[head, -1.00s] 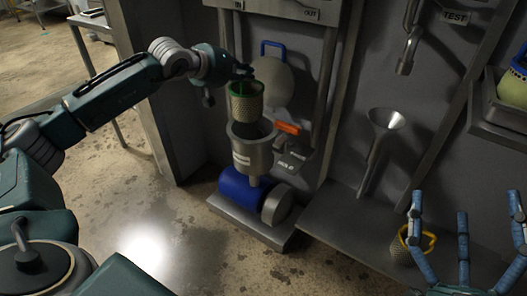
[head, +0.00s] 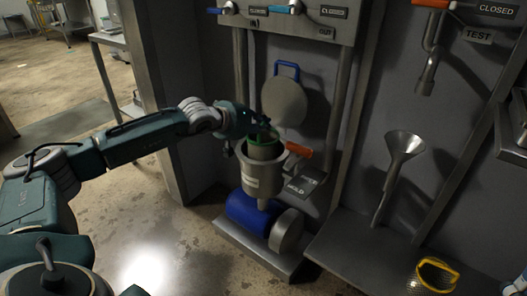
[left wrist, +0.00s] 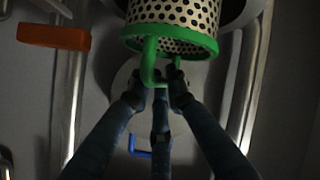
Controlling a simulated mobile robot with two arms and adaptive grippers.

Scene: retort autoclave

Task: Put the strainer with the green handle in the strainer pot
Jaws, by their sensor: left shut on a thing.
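The strainer with the green handle (head: 265,152) is upright at the mouth of the strainer pot (head: 262,182), its lower part hidden behind the pot's rim. My left gripper (head: 262,132) is above it, shut on its green handle. In the left wrist view, the fingers (left wrist: 160,82) close around the green handle (left wrist: 148,60), with the perforated metal body (left wrist: 178,14) beyond. Whether the strainer rests on the pot's bottom is hidden.
A round lid with a blue handle (head: 285,102) stands behind the pot. An orange lever (head: 299,150) is close to the pot's right side. A blue motor (head: 247,211) sits below. A funnel (head: 402,147) and yellow-rimmed strainer (head: 437,274) are to the right.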

